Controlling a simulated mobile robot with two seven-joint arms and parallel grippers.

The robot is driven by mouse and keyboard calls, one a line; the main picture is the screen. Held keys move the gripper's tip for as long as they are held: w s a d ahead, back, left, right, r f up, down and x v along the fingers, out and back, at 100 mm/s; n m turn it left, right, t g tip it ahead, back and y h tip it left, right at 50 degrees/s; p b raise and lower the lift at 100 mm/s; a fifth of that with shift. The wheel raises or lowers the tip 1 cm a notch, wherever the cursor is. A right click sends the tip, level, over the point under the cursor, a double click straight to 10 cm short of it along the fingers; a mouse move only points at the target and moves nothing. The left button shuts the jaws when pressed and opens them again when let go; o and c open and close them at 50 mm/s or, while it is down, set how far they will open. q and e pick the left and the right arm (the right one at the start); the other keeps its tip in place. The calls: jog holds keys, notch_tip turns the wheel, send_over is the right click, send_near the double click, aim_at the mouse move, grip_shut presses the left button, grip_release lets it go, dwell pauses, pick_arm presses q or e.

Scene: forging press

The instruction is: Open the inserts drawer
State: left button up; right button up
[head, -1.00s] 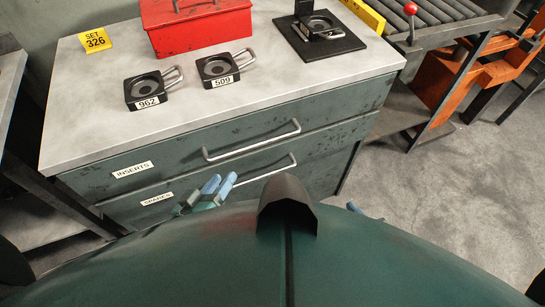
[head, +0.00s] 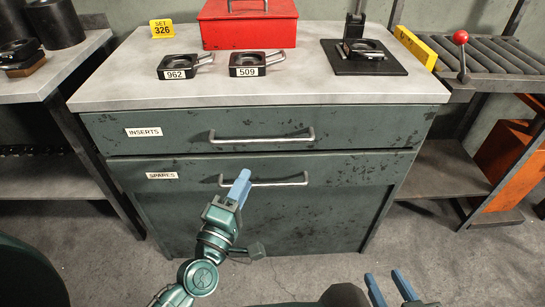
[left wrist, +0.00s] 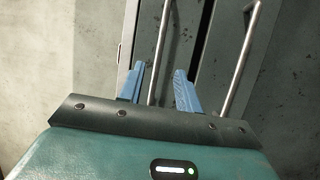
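The inserts drawer (head: 350,129) is the upper drawer of a dark green cabinet and looks shut. Its white label reads INSERTS (head: 143,132), and its bar handle (head: 262,138) runs level across the front. My left gripper (head: 240,183) is open and empty in front of the cabinet. In the head view its fingers overlap the left end of the lower handle. In the left wrist view, a handle bar (left wrist: 165,40) appears between the open fingers (left wrist: 160,80), seemingly the inserts handle; contact cannot be told. My right gripper (head: 389,283) is open and empty, low at the right.
The spares drawer (head: 350,168), with its own handle (head: 285,183), is just below. On the worktop (head: 115,85) are a red toolbox (head: 248,30), two labelled dies (head: 178,67) (head: 250,65) and a black plate (head: 385,67). A roller rack (head: 500,55) stands right. The floor in front is clear.

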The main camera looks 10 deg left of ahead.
aim_at(265, 141)
pick_arm(q)
jog(key=x, duration=1.3)
jog(key=shift+c, duration=0.4)
grip_shut()
